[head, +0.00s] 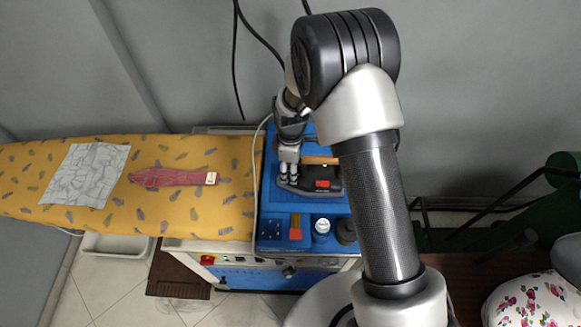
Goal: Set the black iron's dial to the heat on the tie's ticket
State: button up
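The black iron (334,189) sits on the blue top (336,207) of the ironing station. It has a wooden-coloured handle, a small green light and a red patch on its side. Its dial cannot be made out at this size. A dark red tie (168,177) lies flat on the yellow board, with a small white ticket (211,178) at its right end. The ticket's marking is too small to read. My gripper (288,180) points down at the iron's left end and hides part of it. I cannot tell whether it touches the iron or how far its fingers are apart.
The yellow patterned ironing board (232,217) extends left, with a crumpled grey cloth (86,174) on it. An orange-topped item (295,231), a white-lidded jar (321,227) and a dark round container (345,231) stand at the station's front. A cable runs along its left edge.

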jog(key=shift+r, duration=0.1)
notch_tip(320, 180, up, 12)
dwell(0.5)
notch_tip(320, 180, up, 6)
jog(key=f+n+p, duration=0.1)
jog(key=n+p, duration=0.1)
jog(key=p, duration=0.2)
jog(key=shift+g, duration=0.3)
notch_tip(320, 180, down, 17)
jog(key=b, duration=0.3)
jog(key=shift+d, duration=0.1)
jog(key=shift+c, duration=0.6)
